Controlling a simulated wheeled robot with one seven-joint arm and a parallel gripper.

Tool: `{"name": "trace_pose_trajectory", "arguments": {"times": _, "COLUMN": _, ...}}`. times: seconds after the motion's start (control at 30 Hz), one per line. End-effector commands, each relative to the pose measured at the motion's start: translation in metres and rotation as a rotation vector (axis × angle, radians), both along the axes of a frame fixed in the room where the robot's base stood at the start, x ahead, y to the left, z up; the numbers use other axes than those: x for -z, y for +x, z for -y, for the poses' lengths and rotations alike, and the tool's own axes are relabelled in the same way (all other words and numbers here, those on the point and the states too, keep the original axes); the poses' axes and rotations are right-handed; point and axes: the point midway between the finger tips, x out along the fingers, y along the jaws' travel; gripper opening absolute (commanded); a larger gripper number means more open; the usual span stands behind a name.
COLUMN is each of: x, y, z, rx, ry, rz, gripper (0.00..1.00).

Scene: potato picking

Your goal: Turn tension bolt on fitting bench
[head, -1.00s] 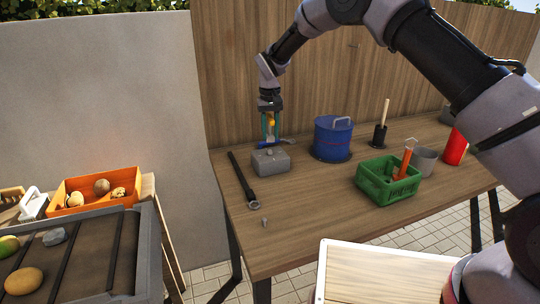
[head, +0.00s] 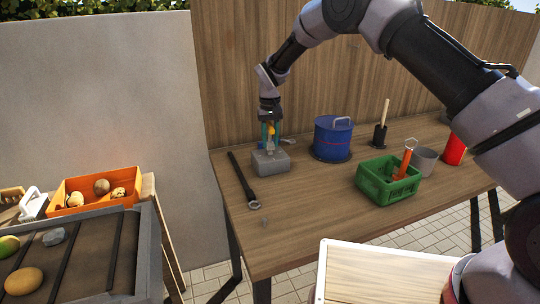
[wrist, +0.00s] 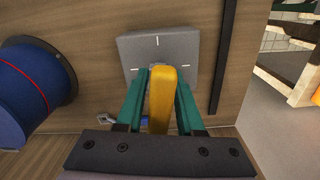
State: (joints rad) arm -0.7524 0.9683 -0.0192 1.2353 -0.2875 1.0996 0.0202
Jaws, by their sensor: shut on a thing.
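My gripper (head: 270,140) is shut on a yellow-handled tool (wrist: 162,95), held upright between its teal fingers. In the head view it is right above the grey block (head: 271,164) of the fitting bench (head: 310,205). A grey shaft shows under the yellow part, close to the top of the block. In the wrist view the block (wrist: 133,45) lies just beyond the fingertips and carries white marks on its top. The tension bolt is not visible; the tool and fingers cover that part of the block. I cannot tell if the tool touches it.
A black wrench (head: 241,178) lies left of the block. A blue drum (head: 332,140) stands to its right, and a blue-handled thing (head: 289,141) lies behind it. A green crate (head: 375,188), grey pot (head: 425,162) and red cylinder (head: 455,149) are farther right. The front of the bench is mostly clear.

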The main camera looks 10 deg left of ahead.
Motion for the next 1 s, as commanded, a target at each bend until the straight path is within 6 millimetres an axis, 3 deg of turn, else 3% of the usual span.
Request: {"name": "trace_pose_trajectory", "arguments": {"times": 1.0, "x": 0.021, "y": 0.0, "z": 0.0, "rx": 0.03, "ry": 0.0, "rz": 0.0, "gripper": 0.0}}
